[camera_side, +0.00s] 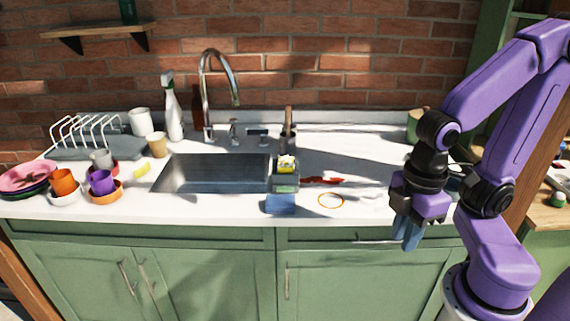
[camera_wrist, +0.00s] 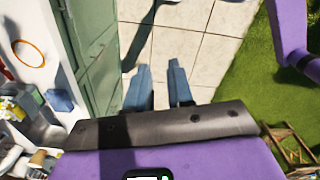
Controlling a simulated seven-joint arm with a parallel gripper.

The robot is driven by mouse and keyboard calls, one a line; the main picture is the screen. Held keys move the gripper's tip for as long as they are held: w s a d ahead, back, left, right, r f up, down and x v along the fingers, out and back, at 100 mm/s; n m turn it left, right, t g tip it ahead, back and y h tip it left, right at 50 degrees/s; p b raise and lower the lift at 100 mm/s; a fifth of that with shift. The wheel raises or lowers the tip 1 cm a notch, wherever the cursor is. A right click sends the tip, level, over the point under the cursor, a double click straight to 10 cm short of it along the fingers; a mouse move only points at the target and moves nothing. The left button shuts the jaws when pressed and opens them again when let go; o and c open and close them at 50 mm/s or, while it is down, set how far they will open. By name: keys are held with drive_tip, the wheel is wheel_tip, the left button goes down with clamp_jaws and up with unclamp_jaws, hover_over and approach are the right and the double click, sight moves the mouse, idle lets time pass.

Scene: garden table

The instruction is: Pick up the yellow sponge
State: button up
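A small yellow item with white on it (camera_side: 286,163), which looks like a sponge, sits in a small holder (camera_side: 285,185) at the right end of the sink. A second yellow piece (camera_side: 141,170) lies on the counter left of the sink; I cannot tell which is the sponge. In the wrist view a yellow patch (camera_wrist: 12,107) shows at the left edge, partly cut off. My gripper (camera_side: 408,234) hangs at the counter's right front, well right of both yellow things. In the wrist view my gripper (camera_wrist: 159,72) has its two fingers apart with nothing between them.
A blue cloth or sponge (camera_side: 280,203) lies at the counter's front edge, with an orange ring (camera_side: 331,200) and a red item (camera_side: 323,180) to its right. A tall faucet (camera_side: 207,90) stands behind the sink (camera_side: 215,172). Cups, bowls and plates crowd the left.

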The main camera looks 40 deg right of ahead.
drive_tip(key=o, duration=0.7)
drive_tip(key=shift+w+a+r+m, duration=0.2)
drive_tip(key=shift+w+a+m, duration=0.15)
drive_tip(key=shift+w, duration=0.2)
drive_tip(key=shift+w+a+r+m, duration=0.15)
drive_tip(key=shift+w+a+m, duration=0.15)
drive_tip(key=shift+w, duration=0.25)
drive_tip(key=w+a+r+m, duration=0.2)
drive_tip(key=w+a+m, duration=0.15)
drive_tip(key=w, duration=0.45)
drive_tip(key=m, duration=1.7)
approach(286, 161)
drive_tip(key=shift+w+a, duration=0.1)
drive_tip(key=shift+a, duration=0.3)
drive_tip(key=shift+d+f, duration=0.15)
drive_tip(key=shift+d, duration=0.05)
drive_tip(key=shift+f, duration=4.35)
